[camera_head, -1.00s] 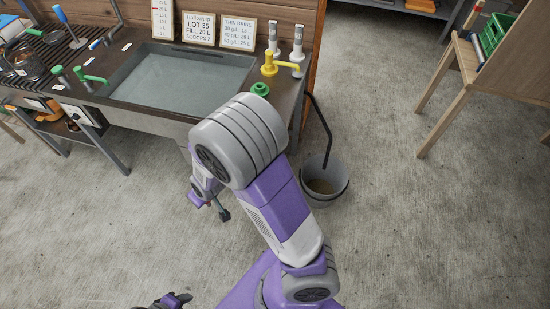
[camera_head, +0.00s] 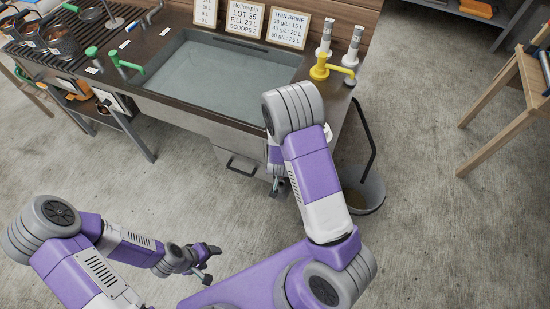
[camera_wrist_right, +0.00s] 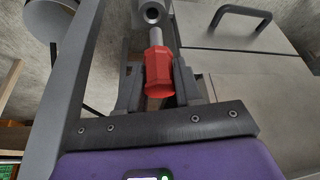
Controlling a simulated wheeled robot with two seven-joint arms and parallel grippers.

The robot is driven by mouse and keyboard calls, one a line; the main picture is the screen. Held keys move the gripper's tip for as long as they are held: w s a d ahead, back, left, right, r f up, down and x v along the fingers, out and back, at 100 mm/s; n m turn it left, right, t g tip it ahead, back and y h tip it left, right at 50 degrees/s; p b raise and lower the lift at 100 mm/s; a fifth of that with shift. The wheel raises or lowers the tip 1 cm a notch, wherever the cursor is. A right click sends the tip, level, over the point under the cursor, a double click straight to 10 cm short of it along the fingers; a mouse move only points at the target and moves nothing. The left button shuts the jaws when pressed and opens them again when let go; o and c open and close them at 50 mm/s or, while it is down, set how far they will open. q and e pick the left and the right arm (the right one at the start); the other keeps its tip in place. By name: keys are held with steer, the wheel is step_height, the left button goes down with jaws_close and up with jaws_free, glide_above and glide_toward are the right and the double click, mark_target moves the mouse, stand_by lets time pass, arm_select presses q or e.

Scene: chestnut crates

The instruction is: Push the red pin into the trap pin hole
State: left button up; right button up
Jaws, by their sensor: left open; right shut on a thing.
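The red pin (camera_wrist_right: 158,75) has a red faceted grip and a short grey shaft. My right gripper (camera_wrist_right: 158,85) is shut on the red grip in the right wrist view. The shaft points up the picture to a grey round fitting with a dark hole (camera_wrist_right: 152,13), which looks like the trap pin hole. The shaft's end meets the fitting's lower rim in the picture; I cannot tell if it touches or enters. In the head view my right arm largely hides its gripper, and the pin is hidden. My left gripper (camera_head: 207,264) is open and empty, low over the floor.
The sink bench (camera_head: 200,110) stands ahead, with a front panel and dark handle (camera_head: 240,167); a handle also shows in the right wrist view (camera_wrist_right: 240,18). A grey bucket (camera_head: 368,190) stands on the floor at right. A wooden stand (camera_head: 510,100) is farther right.

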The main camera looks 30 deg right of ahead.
steer(key=shift+w+d+f, duration=0.1)
steer(key=shift+d+f, duration=0.15)
steer(key=shift+f, duration=0.15)
steer(key=shift+r, duration=0.1)
steer(key=shift+f+b, duration=0.65)
steer(key=shift+f, duration=0.3)
steer(key=shift+f, duration=0.15)
stand_by(0.7)
steer(key=shift+f+b, duration=2.2)
steer(key=shift+f, duration=0.45)
steer(key=o, duration=1.2)
